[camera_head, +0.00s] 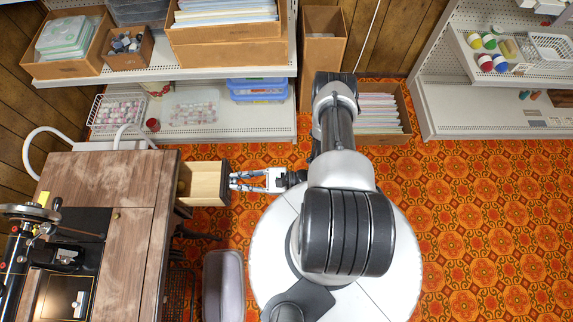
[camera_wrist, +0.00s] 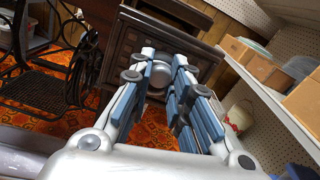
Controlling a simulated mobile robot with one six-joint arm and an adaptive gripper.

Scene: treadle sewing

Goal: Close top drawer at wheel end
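In the wrist view, the dark brown drawer front (camera_wrist: 135,40) carries a round metal knob (camera_wrist: 160,73). The exact contact is partly hidden by the fingers. The sewing machine's wheel (camera_head: 30,211) is at the table's left.
A grey padded seat (camera_head: 223,285) stands below the drawer, close to my base. A shelf unit (camera_head: 250,125) with tubs and boxes is behind. A cardboard box of papers (camera_head: 380,108) stands beyond my arm. The patterned floor (camera_head: 480,220) on the right is clear.

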